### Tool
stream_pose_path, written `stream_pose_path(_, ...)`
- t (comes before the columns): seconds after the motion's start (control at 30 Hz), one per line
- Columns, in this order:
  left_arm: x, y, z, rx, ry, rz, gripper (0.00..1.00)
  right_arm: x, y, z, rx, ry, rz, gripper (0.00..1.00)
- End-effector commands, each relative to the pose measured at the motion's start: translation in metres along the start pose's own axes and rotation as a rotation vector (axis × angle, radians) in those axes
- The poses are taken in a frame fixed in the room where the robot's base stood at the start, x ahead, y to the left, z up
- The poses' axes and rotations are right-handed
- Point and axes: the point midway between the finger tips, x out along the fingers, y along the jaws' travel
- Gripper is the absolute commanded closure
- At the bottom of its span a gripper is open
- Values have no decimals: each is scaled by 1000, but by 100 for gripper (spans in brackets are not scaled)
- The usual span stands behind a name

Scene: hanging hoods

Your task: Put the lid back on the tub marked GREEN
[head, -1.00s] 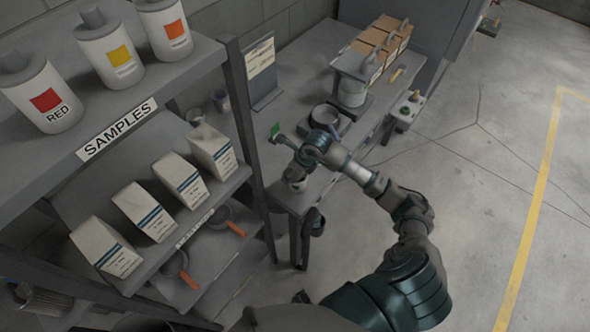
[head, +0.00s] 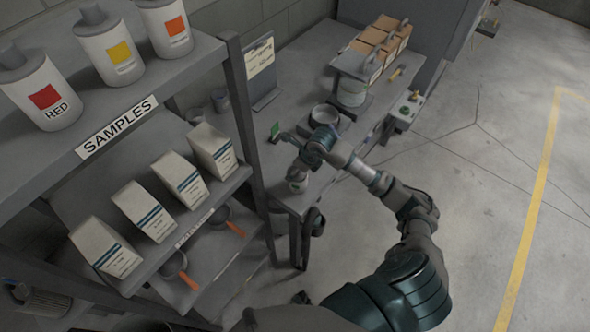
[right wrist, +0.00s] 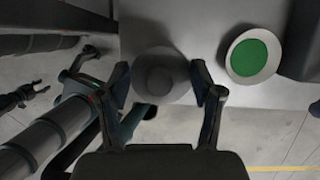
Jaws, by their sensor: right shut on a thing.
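My right gripper (right wrist: 160,95) is shut on a grey round lid (right wrist: 160,76) with a knob, one finger at each side of it. In the right wrist view an open white tub (right wrist: 233,64) with a green inside lies to the right of the lid, apart from it. In the head view my right gripper (head: 296,149) is over the bench's near end.
A shelf rack (head: 262,180) with a RED tub (head: 48,98), yellow and orange-marked tubs and several cartons stands at left. Open floor (head: 480,190) is at right.

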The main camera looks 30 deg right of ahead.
Motion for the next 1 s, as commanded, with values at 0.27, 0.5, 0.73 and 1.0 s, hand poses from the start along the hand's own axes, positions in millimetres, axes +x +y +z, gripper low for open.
stream_pose_path(0.27,3,2,0,-2,-1,0,51,1,-8,-5,3,1,1,52)
stream_pose_path(0.5,5,1,1,-1,-1,1,51,1,-10,-6,2,2,-1,52)
stream_pose_path(0.73,5,0,2,-1,-1,3,51,0,-9,-6,1,1,-2,52)
stream_pose_path(1.0,5,2,1,-2,-1,0,51,0,-12,-7,2,1,0,52)
